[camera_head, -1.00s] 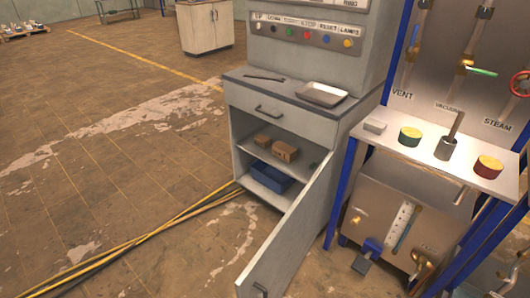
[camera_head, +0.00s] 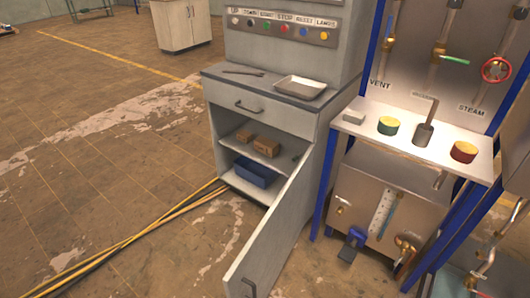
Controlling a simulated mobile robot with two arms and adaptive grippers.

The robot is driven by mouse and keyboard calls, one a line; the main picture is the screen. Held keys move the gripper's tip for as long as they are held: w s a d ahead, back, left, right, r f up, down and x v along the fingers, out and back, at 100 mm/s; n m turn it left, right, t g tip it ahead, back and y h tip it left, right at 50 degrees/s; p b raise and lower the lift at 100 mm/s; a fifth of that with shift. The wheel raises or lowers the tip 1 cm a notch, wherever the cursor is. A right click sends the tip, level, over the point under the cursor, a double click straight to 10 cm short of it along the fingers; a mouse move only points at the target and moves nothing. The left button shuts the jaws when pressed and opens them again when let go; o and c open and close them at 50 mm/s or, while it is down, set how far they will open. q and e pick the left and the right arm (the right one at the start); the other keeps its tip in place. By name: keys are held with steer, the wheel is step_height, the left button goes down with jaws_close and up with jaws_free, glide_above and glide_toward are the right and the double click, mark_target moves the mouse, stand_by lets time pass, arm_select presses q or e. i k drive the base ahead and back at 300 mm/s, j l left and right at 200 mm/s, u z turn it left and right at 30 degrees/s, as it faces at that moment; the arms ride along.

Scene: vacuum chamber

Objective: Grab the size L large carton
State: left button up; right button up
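Two brown cartons sit on the upper shelf inside the open grey cabinet. The larger carton (camera_head: 267,146) is on the right, nearer the shelf's front. The smaller carton (camera_head: 245,136) is to its left. I cannot read any size marking on either. The cabinet door (camera_head: 275,238) hangs wide open toward me on the right side. Neither of my grippers is in view.
A blue bin (camera_head: 256,172) stands on the cabinet's lower shelf. A metal tray (camera_head: 300,88) and a dark tool lie on the cabinet top. A blue-framed valve bench (camera_head: 410,140) stands to the right. Yellow cables (camera_head: 130,240) cross the otherwise clear floor at left.

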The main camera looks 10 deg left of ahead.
mark_target(264, 145)
steer(key=u, duration=0.5)
steer(key=i+j+u, duration=0.2)
steer(key=j, duration=0.25)
steer(key=j+u, duration=0.15)
steer(key=j, duration=0.25)
steer(key=i+j+u, duration=0.2)
steer(key=j, duration=0.2)
steer(key=i+j+u, duration=0.2)
steer(key=j, duration=0.15)
steer(key=i+z, duration=0.25)
steer(key=i, duration=0.2)
steer(key=i+j+z, duration=0.2)
steer(key=i, duration=0.25)
steer(key=i+j+z, duration=0.25)
steer(key=i, duration=0.15)
steer(key=i+j+z, duration=0.2)
steer(key=i+j, duration=0.1)
steer(key=i, duration=0.1)
